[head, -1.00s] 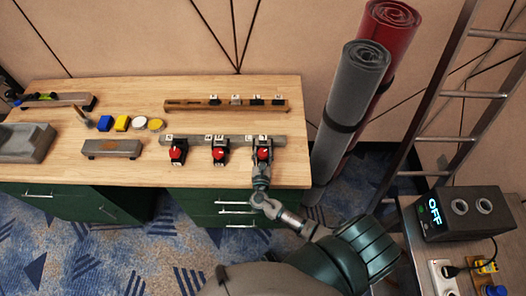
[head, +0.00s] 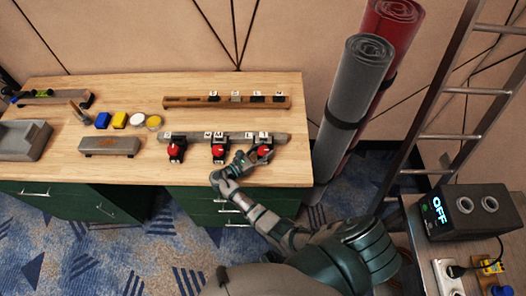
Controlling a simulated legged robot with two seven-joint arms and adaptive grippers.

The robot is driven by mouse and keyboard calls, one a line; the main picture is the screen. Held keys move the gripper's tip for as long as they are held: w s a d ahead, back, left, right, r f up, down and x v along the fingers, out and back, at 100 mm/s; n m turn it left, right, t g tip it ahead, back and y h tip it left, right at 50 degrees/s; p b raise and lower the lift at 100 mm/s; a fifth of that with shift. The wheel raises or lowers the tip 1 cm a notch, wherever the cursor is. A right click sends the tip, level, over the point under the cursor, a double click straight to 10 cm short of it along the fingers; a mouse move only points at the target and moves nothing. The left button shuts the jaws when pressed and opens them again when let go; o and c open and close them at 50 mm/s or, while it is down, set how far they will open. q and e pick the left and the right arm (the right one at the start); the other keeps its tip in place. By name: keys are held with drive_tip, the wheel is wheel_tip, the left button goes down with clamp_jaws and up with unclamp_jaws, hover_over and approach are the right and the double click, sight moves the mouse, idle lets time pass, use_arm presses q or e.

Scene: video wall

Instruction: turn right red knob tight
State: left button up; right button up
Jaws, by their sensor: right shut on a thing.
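The right red knob (head: 264,150) sits on its black base at the right end of a grey rail (head: 225,137) on the wooden workbench. My right gripper (head: 259,155) is shut on this knob, coming at it from the lower left with the wrist bent. The fingers partly hide the knob, so its exact angle is hard to read. Two more red knobs, the middle one (head: 218,151) and the left one (head: 175,150), stand apart from the gripper on the same rail. Small white labels sit above the knobs. My left gripper is not in view.
A wooden rail (head: 190,102) with several small switches lies behind. Blue and yellow blocks, round pots and a grey block (head: 110,146) are at left. Rolled mats (head: 352,90) and a ladder stand right of the bench (head: 60,160). A black box (head: 466,211) reads OFF.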

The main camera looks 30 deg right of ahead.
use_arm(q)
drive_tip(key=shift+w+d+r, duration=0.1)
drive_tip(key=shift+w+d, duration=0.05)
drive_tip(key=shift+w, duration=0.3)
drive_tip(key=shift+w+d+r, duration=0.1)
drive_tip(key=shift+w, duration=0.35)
use_arm(e)
drive_tip(key=shift+w+r+m+g, duration=0.15)
drive_tip(key=shift+m+g, duration=0.35)
drive_tip(key=shift+g, duration=0.3)
drive_tip(key=o, duration=1.2)
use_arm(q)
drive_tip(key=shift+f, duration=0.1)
use_arm(e)
drive_tip(key=shift+a, duration=0.1)
drive_tip(key=shift+a, duration=0.2)
drive_tip(key=a, duration=1.2)
drive_tip(key=shift+s, duration=0.25)
drive_tip(key=shift+d, duration=0.1)
